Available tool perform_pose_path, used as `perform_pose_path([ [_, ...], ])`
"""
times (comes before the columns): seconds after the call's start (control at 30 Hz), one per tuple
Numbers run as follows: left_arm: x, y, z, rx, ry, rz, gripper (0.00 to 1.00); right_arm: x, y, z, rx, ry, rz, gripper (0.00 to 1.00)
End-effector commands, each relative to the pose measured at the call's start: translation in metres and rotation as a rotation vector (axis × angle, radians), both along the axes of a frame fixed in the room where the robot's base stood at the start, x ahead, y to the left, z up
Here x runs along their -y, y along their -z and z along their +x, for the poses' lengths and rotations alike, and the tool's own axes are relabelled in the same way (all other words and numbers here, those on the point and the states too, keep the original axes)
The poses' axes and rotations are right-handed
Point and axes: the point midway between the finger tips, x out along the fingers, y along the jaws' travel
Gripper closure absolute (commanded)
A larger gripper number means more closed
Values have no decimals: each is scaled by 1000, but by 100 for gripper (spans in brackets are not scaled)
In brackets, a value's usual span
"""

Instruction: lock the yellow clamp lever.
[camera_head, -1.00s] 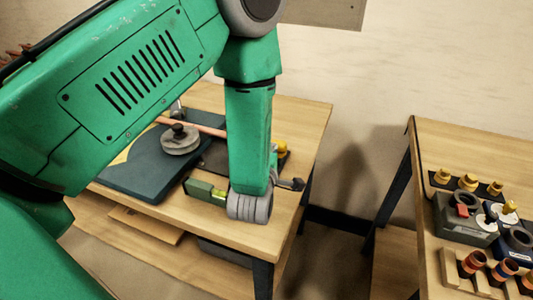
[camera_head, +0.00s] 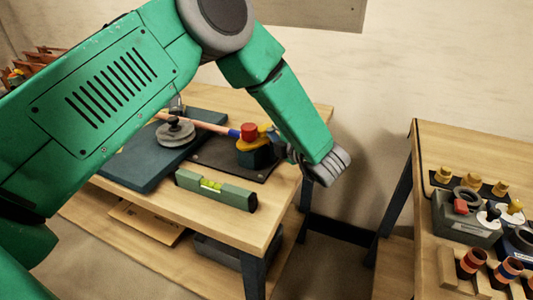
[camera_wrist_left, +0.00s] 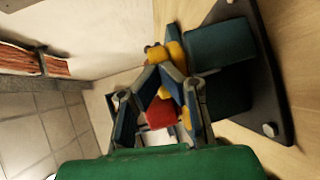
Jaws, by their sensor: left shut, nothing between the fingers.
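The clamp is a dark teal block (camera_head: 257,158) on a black plate, with a yellow part (camera_head: 250,145) around its top and a red knob (camera_head: 249,131). I take the yellow part to be the lever; its exact angle is hard to tell. My left gripper (camera_head: 277,145) is right beside the clamp's right side, partly hidden by its own wrist. In the left wrist view its fingers (camera_wrist_left: 160,75) come together at the tips, shut and empty. Beyond them show yellow pieces (camera_wrist_left: 170,53) and the teal block (camera_wrist_left: 222,44); the red knob (camera_wrist_left: 161,114) shows between the finger linkages. Contact is unclear.
A copper pipe (camera_head: 205,125) runs to the clamp from a dark board (camera_head: 128,165) with a round grey weight (camera_head: 176,134). A green spirit level (camera_head: 235,194) lies at the table's front. A second table at right holds a grey bin (camera_head: 462,225) and fittings.

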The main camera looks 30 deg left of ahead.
Motion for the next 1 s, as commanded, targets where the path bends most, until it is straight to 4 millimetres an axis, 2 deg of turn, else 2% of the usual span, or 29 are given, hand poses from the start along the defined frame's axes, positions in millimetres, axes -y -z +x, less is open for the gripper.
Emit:
perform_pose_path([
  [0.33, -26, 3, 14, 3, 6, -9, 100, 0, 10, 0, 0, 1, 0, 50],
  [1.0, -32, 1, 19, 3, 6, -2, 100, 0, 14, 0, 0, 1, 0, 50],
])
